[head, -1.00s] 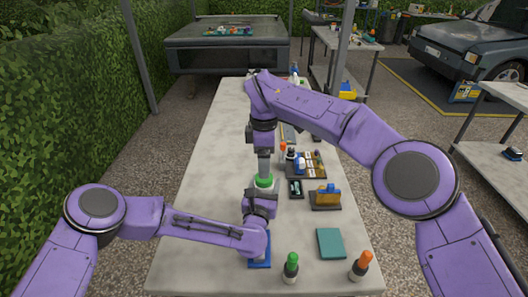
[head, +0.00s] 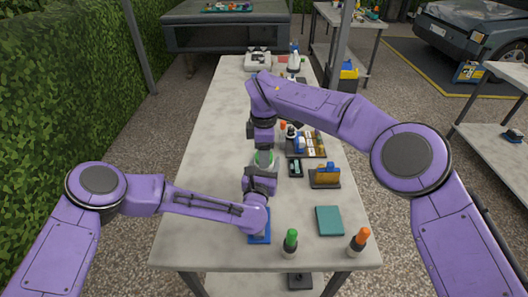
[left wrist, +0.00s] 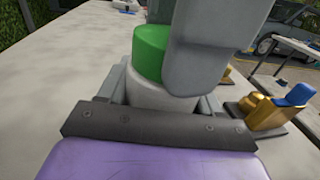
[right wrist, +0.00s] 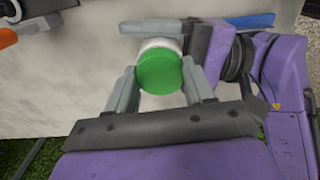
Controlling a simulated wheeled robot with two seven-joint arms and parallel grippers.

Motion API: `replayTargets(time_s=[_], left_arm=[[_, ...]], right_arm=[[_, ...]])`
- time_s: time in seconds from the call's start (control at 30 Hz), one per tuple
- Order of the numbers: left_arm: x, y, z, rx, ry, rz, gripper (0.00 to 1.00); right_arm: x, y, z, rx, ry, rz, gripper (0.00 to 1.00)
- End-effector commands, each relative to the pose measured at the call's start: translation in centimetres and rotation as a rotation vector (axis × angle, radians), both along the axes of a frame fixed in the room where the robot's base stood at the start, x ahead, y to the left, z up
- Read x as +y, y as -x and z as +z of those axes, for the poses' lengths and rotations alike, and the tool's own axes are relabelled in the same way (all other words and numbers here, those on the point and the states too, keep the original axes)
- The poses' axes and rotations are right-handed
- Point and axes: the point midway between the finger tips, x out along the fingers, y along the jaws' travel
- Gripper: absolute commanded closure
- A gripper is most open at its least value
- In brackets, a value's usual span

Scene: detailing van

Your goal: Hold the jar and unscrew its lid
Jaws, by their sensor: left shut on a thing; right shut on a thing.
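The jar has a pale body and a green lid (head: 264,157). It stands upright on the pale table, left of the middle of its right-hand row of items. My left gripper (left wrist: 155,95) is shut on the pale jar body (left wrist: 160,97) from the near side; the green lid (left wrist: 150,50) shows above it. My right gripper (right wrist: 160,75) points down from above and is shut on the lid (right wrist: 159,71), one finger on each side. In the head view my right fingers (head: 264,148) partly cover the lid, and my left wrist hides the jar body.
On the table's right are a dark tray of small items (head: 307,145), a gold and blue item on a dark base (head: 325,177), a teal cloth (head: 329,220), a green-topped bottle (head: 290,242) and an orange-topped bottle (head: 359,241). The left side is clear.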

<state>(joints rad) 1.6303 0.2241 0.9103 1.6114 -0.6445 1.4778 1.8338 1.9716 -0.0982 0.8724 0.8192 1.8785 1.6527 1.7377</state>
Motion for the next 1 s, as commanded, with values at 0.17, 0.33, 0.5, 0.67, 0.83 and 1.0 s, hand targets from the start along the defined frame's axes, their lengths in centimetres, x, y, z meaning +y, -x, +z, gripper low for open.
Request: replayTargets(time_s=[0.17,0.33,0.5,0.67,0.83,1.0], left_arm=[[-0.05,0.03,0.02,0.000,0.000,-0.002,1.00],[-0.06,0.04,0.01,0.000,0.000,-0.002,1.00],[-0.06,0.04,0.00,0.000,0.000,-0.002,1.00],[-0.08,0.06,0.00,0.000,0.000,-0.002,1.00],[-0.09,0.07,0.00,0.000,0.000,-0.003,1.00],[-0.10,0.07,-0.01,0.000,0.000,-0.003,1.00]], right_arm=[[-0.01,-0.03,0.02,0.000,-0.002,0.331,0.84],[-0.01,-0.05,0.07,-0.001,-0.003,0.875,0.84],[0.01,-0.07,0.11,-0.001,0.000,1.420,0.84],[-0.01,-0.10,0.13,-0.002,0.000,1.929,0.84],[-0.02,-0.11,0.19,-0.001,0.002,2.364,0.84],[-0.02,-0.13,0.22,-0.001,0.004,2.549,0.84]])
